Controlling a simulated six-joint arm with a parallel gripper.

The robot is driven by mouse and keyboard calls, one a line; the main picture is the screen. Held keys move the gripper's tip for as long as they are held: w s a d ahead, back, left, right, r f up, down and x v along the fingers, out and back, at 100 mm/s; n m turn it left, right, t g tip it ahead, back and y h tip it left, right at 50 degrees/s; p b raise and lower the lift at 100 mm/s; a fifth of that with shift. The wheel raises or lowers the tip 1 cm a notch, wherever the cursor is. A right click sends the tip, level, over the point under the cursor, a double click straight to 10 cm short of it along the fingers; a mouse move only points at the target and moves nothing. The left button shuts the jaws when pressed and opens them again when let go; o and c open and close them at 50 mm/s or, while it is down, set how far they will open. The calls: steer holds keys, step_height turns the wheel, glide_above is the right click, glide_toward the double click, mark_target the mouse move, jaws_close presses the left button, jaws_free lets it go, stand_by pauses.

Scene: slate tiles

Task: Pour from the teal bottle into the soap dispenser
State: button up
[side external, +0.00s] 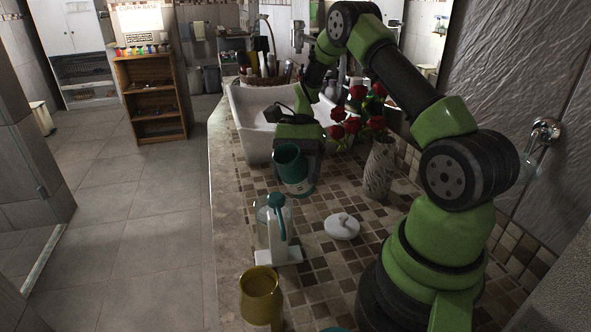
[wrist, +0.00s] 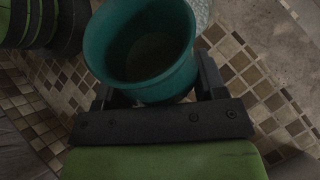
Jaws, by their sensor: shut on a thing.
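The teal bottle (side external: 292,168) has a wide open mouth and a pale band low on its side. My gripper (side external: 299,172) is shut on it and holds it above the tiled counter, behind the soap dispenser in the side view. The bottle looks near upright, with a slight lean. In the wrist view its teal rim (wrist: 140,80) is between the fingers of my gripper (wrist: 160,88), and its inside is dark. The soap dispenser (side external: 272,228) has a clear body and a teal top. It stands apart from the bottle, nearer the side camera.
A white dish (side external: 281,257) is at the dispenser's foot. A yellow cup (side external: 260,292) stands in front, and a white lidded dish (side external: 342,227) lies to the right. A patterned vase (side external: 378,172) with red roses (side external: 352,116) stands right of the bottle. A white basin (side external: 251,134) is behind.

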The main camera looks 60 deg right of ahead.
steer(key=shift+d+f+h, duration=0.15)
steer(key=shift+f+h, duration=0.2)
steer(key=shift+h, duration=0.05)
